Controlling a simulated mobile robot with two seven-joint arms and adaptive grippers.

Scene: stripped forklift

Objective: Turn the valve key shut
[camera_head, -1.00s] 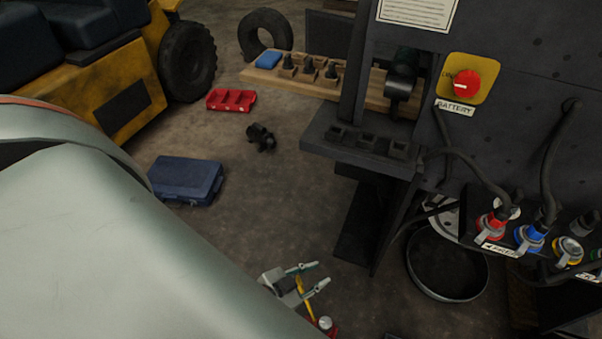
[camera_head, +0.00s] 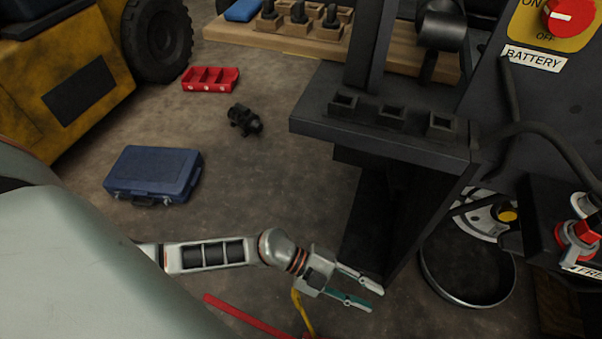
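I cannot make out a valve key for certain. A red bar (camera_head: 245,317) lies low in the picture, and a thin yellow piece (camera_head: 302,313) stands just below my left gripper (camera_head: 376,294). Either may belong to the valve; their lower ends are cut off by the bottom edge. My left gripper comes in from the left, its two fingers apart and empty, pointing right towards the dark panel's foot. I cannot tell its height over the floor. My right gripper is not in view.
A dark shelf (camera_head: 375,136) with square sockets juts out above the gripper. A red battery switch (camera_head: 570,17) is top right. A blue case (camera_head: 154,174) and red tray (camera_head: 210,79) lie on the floor.

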